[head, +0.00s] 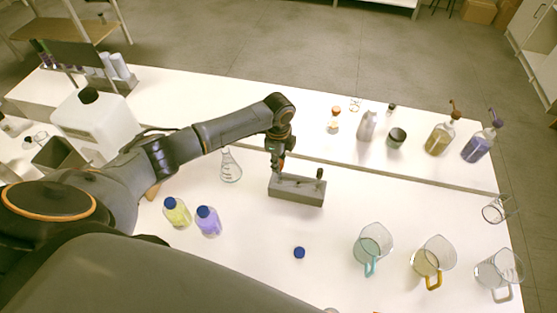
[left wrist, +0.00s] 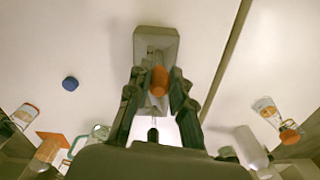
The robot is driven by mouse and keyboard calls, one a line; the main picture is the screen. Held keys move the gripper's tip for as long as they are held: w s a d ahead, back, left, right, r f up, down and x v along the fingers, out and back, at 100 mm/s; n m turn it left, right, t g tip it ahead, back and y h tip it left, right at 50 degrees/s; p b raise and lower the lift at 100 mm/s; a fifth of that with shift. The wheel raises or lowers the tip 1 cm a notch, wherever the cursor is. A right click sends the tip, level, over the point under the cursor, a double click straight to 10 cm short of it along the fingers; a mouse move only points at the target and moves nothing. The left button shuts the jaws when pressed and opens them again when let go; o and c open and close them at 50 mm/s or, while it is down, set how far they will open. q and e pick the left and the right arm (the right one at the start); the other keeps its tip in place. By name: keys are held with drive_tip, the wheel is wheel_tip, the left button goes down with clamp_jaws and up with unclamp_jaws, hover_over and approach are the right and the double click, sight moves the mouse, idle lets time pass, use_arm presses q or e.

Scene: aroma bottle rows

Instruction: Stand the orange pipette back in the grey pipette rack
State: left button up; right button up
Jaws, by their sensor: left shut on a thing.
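The grey pipette rack (head: 297,191) stands on the white bench in the middle of the head view. It also shows below the fingers in the left wrist view (left wrist: 157,40). My left gripper (head: 277,168) is above the rack's left end, pointing down. It is shut on the orange pipette, whose orange top (left wrist: 159,80) shows between the fingers in the left wrist view. The pipette's lower part is mostly hidden, so I cannot tell whether its tip is inside a hole. A dark-topped pipette (head: 319,174) stands at the rack's right end. My right gripper is not in view.
A conical flask (head: 230,168) stands left of the rack. A blue cap (head: 299,252) lies in front. Handled beakers (head: 372,243) stand at right. A raised ledge with bottles (head: 367,126) runs behind.

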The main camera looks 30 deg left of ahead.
use_arm(q)
drive_tip(key=shift+f, duration=0.3)
drive_tip(key=o, duration=0.7)
drive_tip(key=shift+r, duration=0.1)
drive_tip(key=shift+r+p, duration=2.5)
